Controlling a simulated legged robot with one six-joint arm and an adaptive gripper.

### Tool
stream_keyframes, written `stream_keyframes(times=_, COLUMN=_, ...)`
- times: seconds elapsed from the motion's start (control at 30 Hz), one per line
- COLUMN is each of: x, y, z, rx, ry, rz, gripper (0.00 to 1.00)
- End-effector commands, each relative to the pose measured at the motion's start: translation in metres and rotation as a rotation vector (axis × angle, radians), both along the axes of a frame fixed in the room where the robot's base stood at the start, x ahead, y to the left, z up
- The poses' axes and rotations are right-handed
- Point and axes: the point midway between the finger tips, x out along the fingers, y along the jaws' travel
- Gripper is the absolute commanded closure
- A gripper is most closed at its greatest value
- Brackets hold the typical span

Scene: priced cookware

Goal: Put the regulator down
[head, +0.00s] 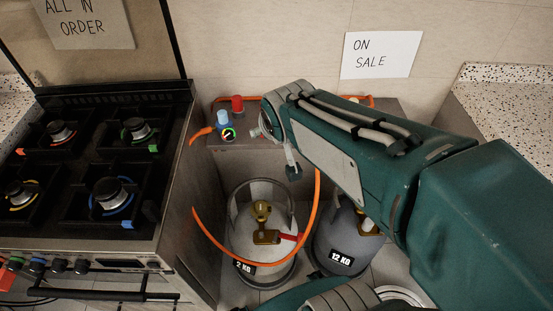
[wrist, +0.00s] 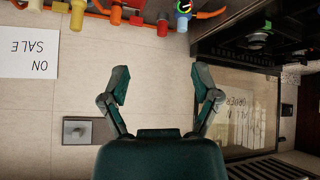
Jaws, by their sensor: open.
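A blue-capped fitting with a round coloured gauge, which looks like the regulator (head: 227,131), is at the left of the shelf behind the gas cylinders. It also shows at the top edge of the wrist view (wrist: 184,8), partly cut off. My gripper (wrist: 162,86) is open, with nothing between its fingers and bare wall behind them. The fitting is apart from both fingers.
A grey 2 KG cylinder (head: 261,255) with a brass valve and a 12 KG cylinder (head: 343,245) stand below. An orange hose (head: 211,246) loops around there. A gas stove (head: 85,190) is at left. Red (wrist: 163,25) and yellow (wrist: 116,13) fittings line the shelf.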

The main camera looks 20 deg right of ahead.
Motion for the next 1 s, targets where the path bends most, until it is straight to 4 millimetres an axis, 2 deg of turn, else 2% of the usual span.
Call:
stream_keyframes(times=0.3, x=-0.087, y=0.019, z=0.01, rx=0.062, ry=0.129, rz=0.006, gripper=0.2)
stream_keyframes(times=0.5, x=-0.124, y=0.028, z=0.009, rx=0.096, ry=0.194, rz=0.021, gripper=0.2)
stream_keyframes(times=0.63, x=-0.132, y=0.03, z=0.008, rx=0.102, ry=0.208, rz=0.026, gripper=0.2)
stream_keyframes(times=1.0, x=-0.131, y=0.03, z=0.008, rx=0.101, ry=0.208, rz=0.025, gripper=0.2)
